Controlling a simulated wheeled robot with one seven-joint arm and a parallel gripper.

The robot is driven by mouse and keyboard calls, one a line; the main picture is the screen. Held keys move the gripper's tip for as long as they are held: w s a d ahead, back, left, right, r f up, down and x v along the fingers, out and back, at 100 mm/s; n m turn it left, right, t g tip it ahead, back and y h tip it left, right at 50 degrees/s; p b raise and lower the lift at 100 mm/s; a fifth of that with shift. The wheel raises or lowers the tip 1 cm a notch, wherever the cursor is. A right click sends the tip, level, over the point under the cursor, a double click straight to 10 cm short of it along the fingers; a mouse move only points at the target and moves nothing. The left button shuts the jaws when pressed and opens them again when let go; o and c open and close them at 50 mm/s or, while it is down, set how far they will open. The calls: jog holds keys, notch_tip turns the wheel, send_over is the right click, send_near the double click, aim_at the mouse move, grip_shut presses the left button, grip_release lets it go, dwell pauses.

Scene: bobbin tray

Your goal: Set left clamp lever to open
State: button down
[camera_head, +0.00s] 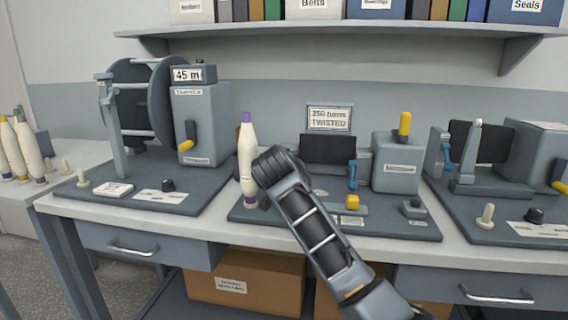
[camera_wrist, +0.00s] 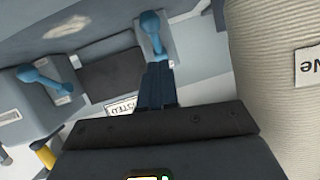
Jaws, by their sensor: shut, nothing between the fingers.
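In the wrist view, which looks upside down, my gripper (camera_wrist: 158,68) has its dark fingers together with nothing between them. The left clamp lever (camera_wrist: 151,32), blue with a rounded knob, is just beyond the fingertips. I cannot tell whether they touch. A second blue clamp lever (camera_wrist: 42,78) lies further left in the wrist view; in the head view this right lever (camera_head: 352,176) stands on the middle machine. In the head view my wrist covers the left lever and my fingers.
A white bobbin with purple ends (camera_head: 247,158) stands left of my wrist; its labelled body (camera_wrist: 270,70) is close on the right in the wrist view. A dark screen (camera_head: 327,149) and a "250 turns TWISTED" sign (camera_head: 329,117) are behind. A grey box with a yellow handle (camera_head: 396,165) stands right.

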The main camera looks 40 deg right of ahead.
jog(key=shift+a+f+t+h+b, duration=0.1)
jog(key=shift+f+t+h+b, duration=0.25)
jog(key=shift+f, duration=0.4)
jog(key=shift+f+b, duration=0.65)
jog(key=shift+f, duration=0.15)
jog(key=shift+f+b, duration=0.35)
jog(key=shift+f, duration=0.4)
jog(key=shift+r, duration=0.1)
